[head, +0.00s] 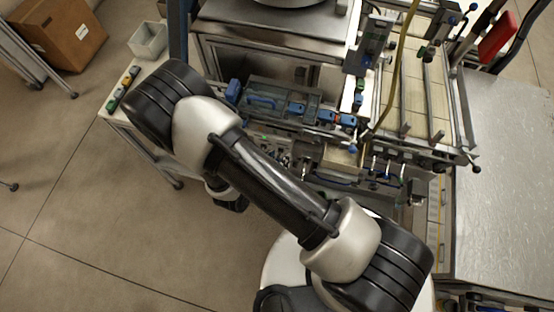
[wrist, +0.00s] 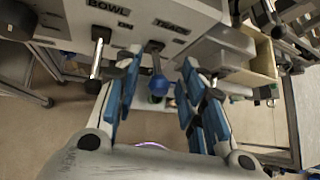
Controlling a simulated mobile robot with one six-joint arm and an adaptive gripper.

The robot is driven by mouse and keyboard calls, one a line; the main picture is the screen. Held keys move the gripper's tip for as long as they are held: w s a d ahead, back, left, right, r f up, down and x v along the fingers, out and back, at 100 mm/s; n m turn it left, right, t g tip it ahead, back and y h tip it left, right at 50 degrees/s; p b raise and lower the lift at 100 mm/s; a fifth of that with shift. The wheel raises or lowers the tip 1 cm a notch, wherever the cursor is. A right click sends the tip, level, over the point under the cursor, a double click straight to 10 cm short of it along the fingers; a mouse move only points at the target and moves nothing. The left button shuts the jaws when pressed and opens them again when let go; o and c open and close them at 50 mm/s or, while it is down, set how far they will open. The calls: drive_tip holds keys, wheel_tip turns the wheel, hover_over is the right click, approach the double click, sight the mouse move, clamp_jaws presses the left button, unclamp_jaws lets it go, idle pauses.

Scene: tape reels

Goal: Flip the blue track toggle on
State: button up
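In the wrist view, the blue track toggle (wrist: 157,84) is a ball-ended lever. It sticks out of a pale panel (wrist: 198,12) below the label "TRACK". My gripper (wrist: 161,65) is open. Its two blue-padded fingers stand on either side of the toggle, with visible gaps to the ball. A second lever (wrist: 95,60), metal with a black part, stands to the left below the label "BOWL", close to my left finger. An "ON" label shows between the two. In the head view my arm hides the toggle and most of my gripper.
Grey boxes (wrist: 222,48) and a tan bin (wrist: 262,58) lie to the right of the panel in the wrist view. In the head view, machinery with blue parts (head: 262,101) stands beyond my arm. A steel table (head: 505,180) is at right. Open floor (head: 80,215) is at left.

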drive_tip(key=v, duration=1.2)
drive_tip(key=shift+r, duration=0.1)
drive_tip(key=w+d+r+m+g+b, duration=0.2)
drive_tip(key=d+r+m+g+b, duration=0.45)
drive_tip(key=d+r+m, duration=0.75)
drive_tip(key=s+d+r+m+t+y+b, duration=0.2)
drive_tip(key=s+m+y+b, duration=0.4)
drive_tip(key=m, duration=1.2)
drive_tip(key=shift+s+d+r+t+b, duration=0.45)
drive_tip(key=shift+s+b, duration=0.8)
drive_tip(key=shift+b, duration=0.85)
